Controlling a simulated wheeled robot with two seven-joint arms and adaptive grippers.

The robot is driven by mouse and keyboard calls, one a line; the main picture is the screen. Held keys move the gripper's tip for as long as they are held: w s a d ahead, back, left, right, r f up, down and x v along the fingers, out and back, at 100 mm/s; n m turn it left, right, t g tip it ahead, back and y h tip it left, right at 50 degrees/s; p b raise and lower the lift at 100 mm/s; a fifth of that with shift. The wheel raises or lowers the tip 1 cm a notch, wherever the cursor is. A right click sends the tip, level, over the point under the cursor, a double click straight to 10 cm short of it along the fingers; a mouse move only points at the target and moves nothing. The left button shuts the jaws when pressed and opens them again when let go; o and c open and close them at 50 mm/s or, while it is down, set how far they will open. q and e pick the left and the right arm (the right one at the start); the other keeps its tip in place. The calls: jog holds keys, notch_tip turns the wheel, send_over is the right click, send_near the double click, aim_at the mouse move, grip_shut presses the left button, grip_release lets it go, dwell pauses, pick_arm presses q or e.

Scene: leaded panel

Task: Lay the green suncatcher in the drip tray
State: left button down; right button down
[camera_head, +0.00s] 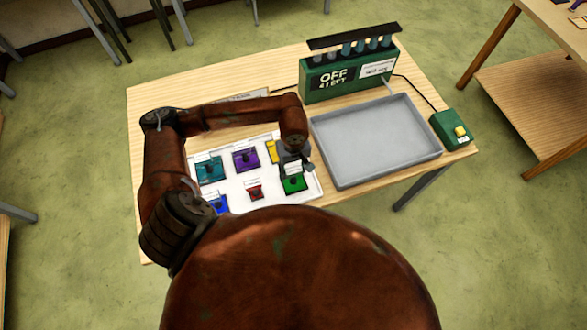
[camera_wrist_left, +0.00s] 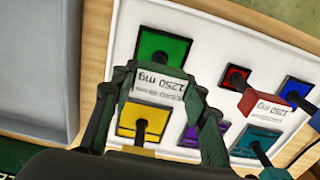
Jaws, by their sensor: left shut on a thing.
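The green suncatcher (camera_head: 294,185) is a square dark-edged green piece at the right side of the white board, and it shows in the left wrist view (camera_wrist_left: 160,45). My left gripper (camera_head: 296,164) is shut on its small dark upright grip. In the left wrist view the fingertips (camera_wrist_left: 158,70) close in at the near edge of the green piece. I cannot tell whether it touches the board. The grey drip tray (camera_head: 348,177) lies just right of the board; its bare floor shows in the left wrist view (camera_wrist_left: 35,65). My right gripper is not in view.
The white board (camera_head: 280,198) also holds yellow (camera_head: 272,152), purple (camera_head: 245,160), teal (camera_head: 208,171), red (camera_head: 255,192) and blue (camera_head: 217,204) pieces. A green "OFF" rack (camera_head: 320,92) stands behind the tray. A green box with a yellow button (camera_head: 450,128) sits right of it. The tray is empty.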

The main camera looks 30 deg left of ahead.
pick_arm(q)
jog(key=c, duration=1.1)
grip_release()
jog(key=shift+c, duration=0.2)
jog(key=shift+r+p, duration=0.15)
jog(key=shift+p, duration=0.15)
notch_tip(320, 180, up, 12)
jog(key=b, duration=0.2)
jog(key=shift+b, duration=0.4)
